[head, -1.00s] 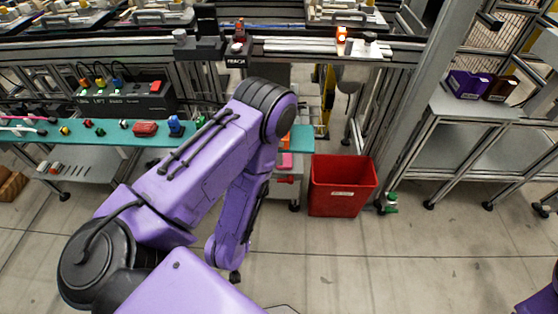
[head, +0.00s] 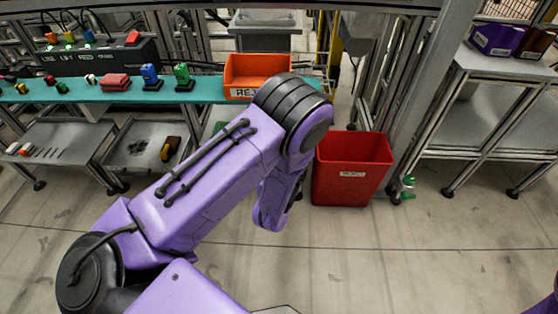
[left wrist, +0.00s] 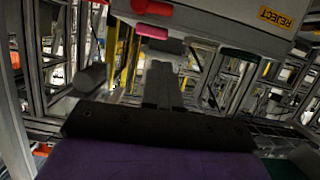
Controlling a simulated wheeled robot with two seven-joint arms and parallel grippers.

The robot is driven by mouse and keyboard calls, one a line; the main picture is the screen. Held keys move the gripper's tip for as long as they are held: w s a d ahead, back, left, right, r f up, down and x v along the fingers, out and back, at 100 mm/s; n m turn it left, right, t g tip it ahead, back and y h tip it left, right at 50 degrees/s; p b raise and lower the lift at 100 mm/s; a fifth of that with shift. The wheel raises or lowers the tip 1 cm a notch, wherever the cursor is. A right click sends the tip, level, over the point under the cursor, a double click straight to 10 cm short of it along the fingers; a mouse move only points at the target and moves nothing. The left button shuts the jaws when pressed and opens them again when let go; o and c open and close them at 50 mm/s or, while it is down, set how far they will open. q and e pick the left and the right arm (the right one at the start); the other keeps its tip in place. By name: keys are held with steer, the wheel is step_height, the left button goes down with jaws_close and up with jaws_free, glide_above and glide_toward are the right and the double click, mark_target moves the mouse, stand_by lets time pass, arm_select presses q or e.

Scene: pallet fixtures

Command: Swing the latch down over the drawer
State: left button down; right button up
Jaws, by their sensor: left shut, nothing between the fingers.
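In the left wrist view a grey housing (left wrist: 215,14) with a yellow REJECT label fills the top. A red bar (left wrist: 153,7) and a pink bar (left wrist: 151,31) stick out at its left edge; I cannot tell which is the latch or whether either belongs to the drawer. My left gripper (left wrist: 163,72) points up at them, shut and empty, its tips close below the pink bar; contact cannot be told. In the head view my purple left arm hides the gripper, the drawer and the latch. My right gripper is out of view.
In the head view an orange bin (head: 257,71) stands on the teal bench (head: 210,91) beside several coloured parts. A red bin (head: 352,170) stands on the floor right of my left arm. A grey side table (head: 490,58) is at right. Floor in front is clear.

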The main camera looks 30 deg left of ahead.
arm_select(q)
steer(key=w+a+f+b, duration=0.4)
steer(key=w+a+f, duration=0.1)
steer(key=w, duration=0.3)
steer(key=shift+w+f, duration=0.4)
steer(key=shift+f, duration=0.3)
